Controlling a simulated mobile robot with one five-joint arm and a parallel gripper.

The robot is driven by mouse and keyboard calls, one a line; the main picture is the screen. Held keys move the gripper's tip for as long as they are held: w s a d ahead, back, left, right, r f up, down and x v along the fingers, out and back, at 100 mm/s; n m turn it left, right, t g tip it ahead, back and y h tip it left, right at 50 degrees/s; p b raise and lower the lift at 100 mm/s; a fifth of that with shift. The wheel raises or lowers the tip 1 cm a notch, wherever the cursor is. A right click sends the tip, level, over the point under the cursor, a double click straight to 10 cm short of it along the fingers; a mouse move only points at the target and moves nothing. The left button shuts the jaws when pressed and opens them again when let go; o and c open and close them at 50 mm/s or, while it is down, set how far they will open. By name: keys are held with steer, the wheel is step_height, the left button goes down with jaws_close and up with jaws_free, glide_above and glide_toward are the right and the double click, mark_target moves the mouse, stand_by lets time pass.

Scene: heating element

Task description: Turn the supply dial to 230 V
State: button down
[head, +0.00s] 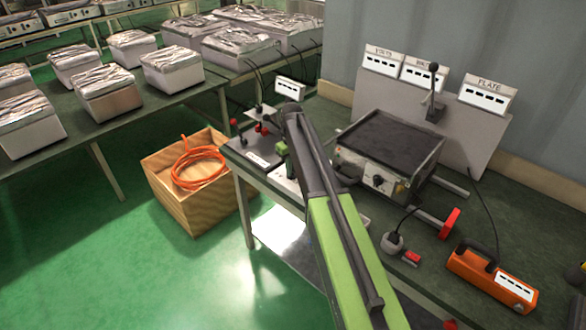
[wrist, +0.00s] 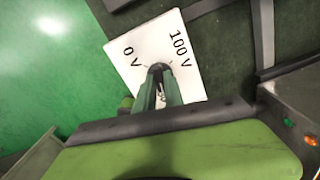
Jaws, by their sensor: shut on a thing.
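The supply dial's white plate (wrist: 185,62) shows in the wrist view, printed "0 V" at the left and "100 V" at the right. No 230 V mark is visible; the lower part of the plate is hidden by my gripper. My gripper (wrist: 159,75) reaches over the plate and is shut on the dark dial knob (wrist: 158,67), which shows only as a small piece between the fingertips. Where the knob's pointer stands cannot be told. In the head view my arm covers the dial; a green part of my gripper (head: 281,150) shows at the left bench end.
A hot plate unit (head: 390,140) with a front knob stands on the bench right of my arm. Red terminals (head: 262,129) are close to my gripper. An orange meter (head: 492,280) lies at right. A wooden crate (head: 165,185) with orange cable stands on the floor at left.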

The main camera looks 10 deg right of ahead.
steer(key=shift+w+m, duration=0.15)
steer(key=shift+m, duration=0.25)
steer(key=c, duration=1.4)
jaws_free()
steer(key=shift+c, duration=0.2)
step_height(320, 180, up, 18)
steer(key=p, duration=1.7)
steer(key=shift+f, duration=0.25)
steer(key=shift+f, duration=0.1)
